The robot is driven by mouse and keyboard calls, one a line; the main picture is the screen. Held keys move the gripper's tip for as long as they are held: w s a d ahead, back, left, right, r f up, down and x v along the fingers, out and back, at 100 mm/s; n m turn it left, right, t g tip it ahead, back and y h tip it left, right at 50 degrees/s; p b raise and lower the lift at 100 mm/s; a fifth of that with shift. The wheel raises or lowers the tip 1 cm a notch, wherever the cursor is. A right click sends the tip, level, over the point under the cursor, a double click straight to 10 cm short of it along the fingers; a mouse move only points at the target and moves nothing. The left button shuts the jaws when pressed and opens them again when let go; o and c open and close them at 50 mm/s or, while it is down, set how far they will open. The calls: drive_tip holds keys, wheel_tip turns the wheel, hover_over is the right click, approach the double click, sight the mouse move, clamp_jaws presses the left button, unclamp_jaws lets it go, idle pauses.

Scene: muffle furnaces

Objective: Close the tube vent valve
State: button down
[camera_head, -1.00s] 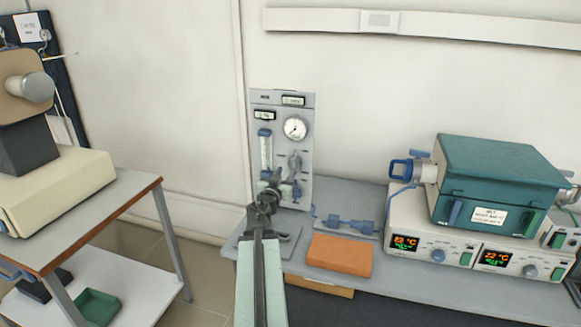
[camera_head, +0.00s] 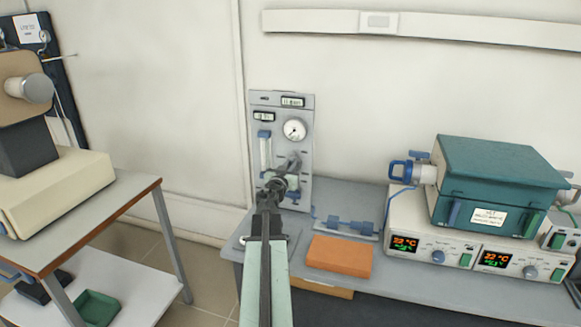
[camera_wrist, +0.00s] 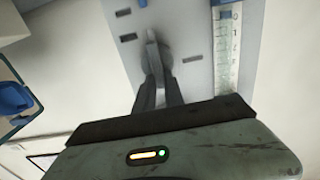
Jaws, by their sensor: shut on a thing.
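A grey gas panel (camera_head: 305,127) stands upright at the back of the bench, with a round gauge (camera_head: 294,130) and a flow tube (camera_head: 264,152). A grey valve handle (camera_head: 295,160) sits on its lower half. My gripper (camera_head: 285,180) is up against this part of the panel. In the wrist view my gripper (camera_wrist: 153,70) is shut on a grey handle-like part (camera_wrist: 151,36), blurred and partly covered by the fingers. The panel face (camera_wrist: 180,20) fills the background there. Which fitting is labelled the tube vent valve cannot be read.
An orange block (camera_head: 339,256) and a blue fitting (camera_head: 350,226) lie on the bench right of my arm. A teal furnace (camera_head: 495,180) stands on control units (camera_head: 440,248) further right. A trolley (camera_head: 130,200) stands at left.

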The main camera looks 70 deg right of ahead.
drive_tip(key=shift+n, duration=0.4)
drive_tip(key=shift+w+a+f+n+b, duration=0.1)
drive_tip(key=shift+w+f+n+b, duration=0.25)
drive_tip(key=shift+n, duration=2.5)
drive_tip(key=shift+w+d+f+n+b, duration=0.1)
drive_tip(key=shift+w+f+n+b, duration=0.25)
drive_tip(key=shift+n, duration=2.45)
drive_tip(key=shift+w+a+f+n+b, duration=0.1)
drive_tip(key=shift+w+f+n+b, duration=0.25)
drive_tip(key=shift+n, duration=2.5)
drive_tip(key=shift+s, duration=0.1)
drive_tip(key=c, duration=1.4)
unclamp_jaws()
drive_tip(key=shift+c, duration=0.2)
drive_tip(key=shift+a, duration=0.1)
